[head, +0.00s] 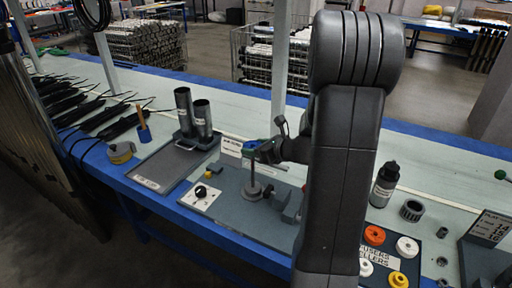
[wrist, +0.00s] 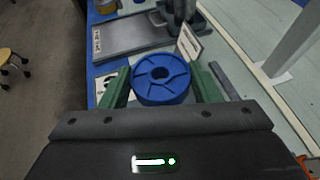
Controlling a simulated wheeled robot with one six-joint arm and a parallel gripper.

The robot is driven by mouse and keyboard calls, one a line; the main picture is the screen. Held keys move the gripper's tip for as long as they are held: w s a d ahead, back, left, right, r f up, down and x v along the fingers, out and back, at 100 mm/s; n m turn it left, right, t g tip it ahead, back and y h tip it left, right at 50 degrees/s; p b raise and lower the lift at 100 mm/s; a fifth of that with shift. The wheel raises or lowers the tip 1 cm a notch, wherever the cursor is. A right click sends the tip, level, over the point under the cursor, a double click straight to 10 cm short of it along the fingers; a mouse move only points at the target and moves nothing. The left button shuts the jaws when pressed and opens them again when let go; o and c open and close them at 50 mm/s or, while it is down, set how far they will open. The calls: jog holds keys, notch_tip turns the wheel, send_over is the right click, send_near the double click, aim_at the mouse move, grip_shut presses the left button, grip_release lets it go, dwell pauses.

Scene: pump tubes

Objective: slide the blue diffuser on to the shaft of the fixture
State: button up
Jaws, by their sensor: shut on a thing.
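The blue diffuser (wrist: 143,92) is a ribbed disc with a round centre hole, held between the two green fingers of my gripper (wrist: 161,84) in the wrist view. In the head view the diffuser (head: 250,144) shows small, partly behind my gripper (head: 262,150). The fixture (head: 229,201) is a grey plate with an upright shaft (head: 253,170) rising from a round foot. The diffuser is at the top of the shaft in the head view. I cannot tell whether the shaft is in its hole. The wrist view does not show the shaft clearly.
A grey tray (head: 160,172) with two dark cylinders (head: 184,108) stands left of the fixture. A white label card (head: 231,147) stands behind it. A parts tray with coloured rings (head: 388,263) and a black bottle (head: 385,182) are at right.

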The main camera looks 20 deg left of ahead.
jog(key=shift+f+b, duration=1.2)
jog(key=shift+f, duration=0.25)
jog(key=o, duration=1.1)
jog(key=shift+r, duration=0.1)
jog(key=shift+c, duration=0.2)
jog(key=p+v, duration=0.1)
jog(key=v, duration=1.2)
jog(key=shift+s+d+p, duration=0.2)
jog(key=shift+d+p, duration=0.15)
jog(key=shift+a, duration=0.1)
